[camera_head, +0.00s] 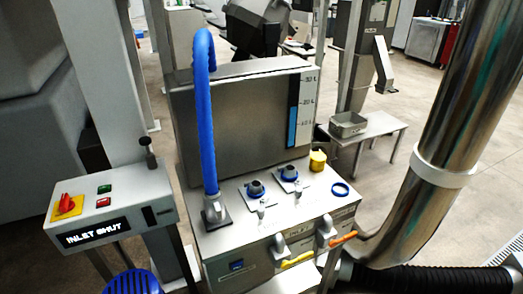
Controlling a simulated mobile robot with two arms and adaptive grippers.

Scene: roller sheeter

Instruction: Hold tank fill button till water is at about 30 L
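The steel water tank (235,120) stands in the middle. The blue column tops out slightly below the 20 L mark, with a dark strip above. A control box (110,210) at the left has a green button (104,189), a red button (103,202) and a red knob (67,204) on a yellow plate. Its display (94,233) reads "INLET SHUT". I cannot tell which button is the tank fill button. Neither of my grippers is in view.
A blue hose (205,110) arches over the tank down to the bench. The bench top holds two dark fittings (256,188), a yellow cap (318,160) and a blue ring (341,190). Yellow (298,259) and orange (343,238) handles project in front. A large steel pipe (450,130) stands right.

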